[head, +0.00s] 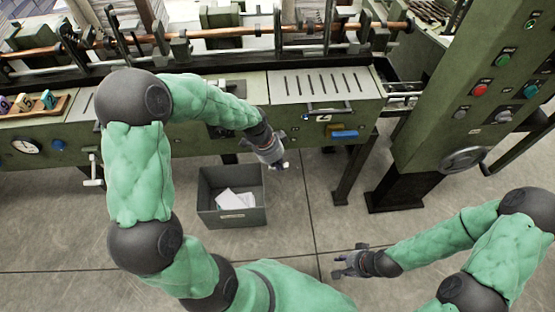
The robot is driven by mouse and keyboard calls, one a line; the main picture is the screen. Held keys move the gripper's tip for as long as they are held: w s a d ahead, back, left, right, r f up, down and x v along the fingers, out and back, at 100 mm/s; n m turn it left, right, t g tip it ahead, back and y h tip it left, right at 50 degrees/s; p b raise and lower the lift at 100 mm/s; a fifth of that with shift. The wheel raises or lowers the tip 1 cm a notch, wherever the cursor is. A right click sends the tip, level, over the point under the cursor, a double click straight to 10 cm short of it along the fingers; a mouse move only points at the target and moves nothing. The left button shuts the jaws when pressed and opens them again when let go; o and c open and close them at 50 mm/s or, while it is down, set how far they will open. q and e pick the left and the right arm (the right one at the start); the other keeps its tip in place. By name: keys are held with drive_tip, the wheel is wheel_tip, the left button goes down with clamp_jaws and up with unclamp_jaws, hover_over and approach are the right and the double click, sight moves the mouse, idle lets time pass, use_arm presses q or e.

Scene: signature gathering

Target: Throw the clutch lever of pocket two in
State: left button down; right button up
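A blue handle (343,134) sticks out from the green machine front, below a small dark panel with a white label (323,118). The label is too small to read, so I cannot tell whether this is the clutch lever of pocket two. My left gripper (282,166) hangs in front of the machine, to the left of the blue handle and a little lower in the picture, apart from it. It looks empty, but its finger opening cannot be made out. My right gripper (337,264) is open and empty above the floor, well away from the machine.
A grey bin (232,213) with white papers stands on the floor below my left gripper. A green control cabinet (455,110) with buttons and a handwheel (464,160) stands at right. A dark machine leg (352,172) stands below the blue handle. Open floor lies in front.

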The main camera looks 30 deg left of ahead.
use_arm(q)
drive_tip(key=shift+f+b, duration=0.35)
drive_tip(key=shift+f, duration=1.1)
use_arm(e)
drive_tip(key=shift+f, duration=0.45)
use_arm(q)
drive_tip(key=shift+s+f, duration=0.1)
use_arm(e)
drive_tip(key=shift+r, duration=0.1)
